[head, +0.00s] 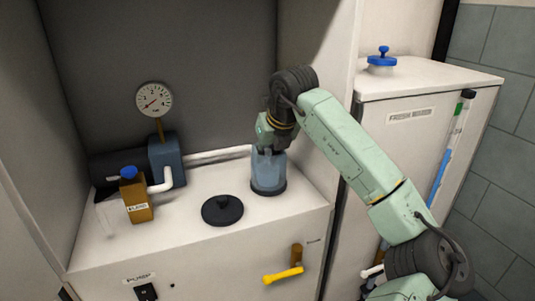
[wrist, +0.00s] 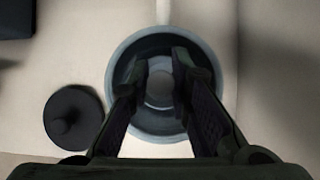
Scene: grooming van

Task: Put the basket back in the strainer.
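The strainer (head: 268,174) is a translucent blue-grey cup with a dark base ring, upright on the white counter. Its round rim (wrist: 118,62) also shows in the wrist view. My gripper (head: 268,151) points straight down into the strainer's open top. In the wrist view its two fingers (wrist: 162,88) are parted inside the rim, and I see nothing clearly held between them. A pale round patch shows below, between the fingertips. I cannot make out the basket as a separate thing. The black round lid (head: 222,210) with a knob lies on the counter, also in the wrist view (wrist: 73,118).
A pump with a gauge (head: 153,99) and an amber bottle with blue cap (head: 136,195) stand left on the counter. A yellow valve handle (head: 283,275) sticks out in front. A fresh-water tank (head: 425,110) stands right. A white pipe runs behind the strainer.

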